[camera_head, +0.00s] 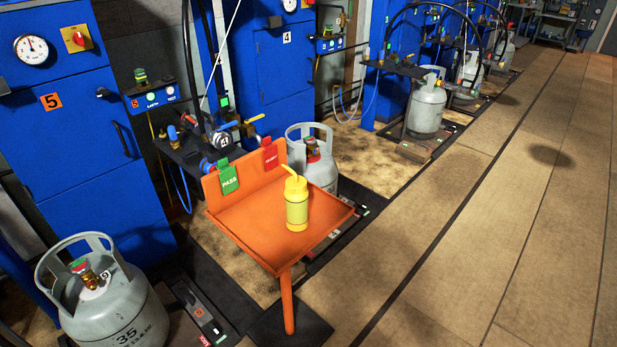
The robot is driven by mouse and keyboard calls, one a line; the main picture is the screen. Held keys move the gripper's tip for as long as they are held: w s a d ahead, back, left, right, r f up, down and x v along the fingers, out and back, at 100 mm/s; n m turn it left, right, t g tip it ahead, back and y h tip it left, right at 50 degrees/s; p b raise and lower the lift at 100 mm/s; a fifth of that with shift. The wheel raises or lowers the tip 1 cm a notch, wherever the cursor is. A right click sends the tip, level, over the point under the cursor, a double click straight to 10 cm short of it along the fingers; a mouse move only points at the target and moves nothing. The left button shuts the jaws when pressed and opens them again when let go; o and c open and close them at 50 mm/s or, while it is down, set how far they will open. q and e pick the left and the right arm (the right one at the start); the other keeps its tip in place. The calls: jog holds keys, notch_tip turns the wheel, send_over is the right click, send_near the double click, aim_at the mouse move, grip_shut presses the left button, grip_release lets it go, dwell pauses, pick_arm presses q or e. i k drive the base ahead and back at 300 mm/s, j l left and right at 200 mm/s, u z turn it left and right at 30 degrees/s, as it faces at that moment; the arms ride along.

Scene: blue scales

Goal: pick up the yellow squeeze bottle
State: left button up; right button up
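The yellow squeeze bottle (296,204) stands upright on the orange tray stand (256,246) in the middle of the head view. Its thin nozzle bends up to the left. It stands on the tray floor, right of the tray's middle, and nothing touches it. Neither of my grippers shows in the head view.
A green PASS tag (228,177) and a red tag (269,153) hang on the tray's back panel. Grey gas cylinders stand at the front left (113,305) and behind the tray (321,171). Blue cabinets (75,150) line the left. The floor at right (500,230) is clear.

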aim_at(296, 206)
jog(key=i+j+z, duration=0.25)
jog(key=i+j, duration=0.25)
jog(key=j, duration=0.25)
jog(key=i+j+z, duration=0.15)
jog(key=j, duration=0.25)
jog(key=i+l, duration=0.05)
jog(key=i, duration=0.05)
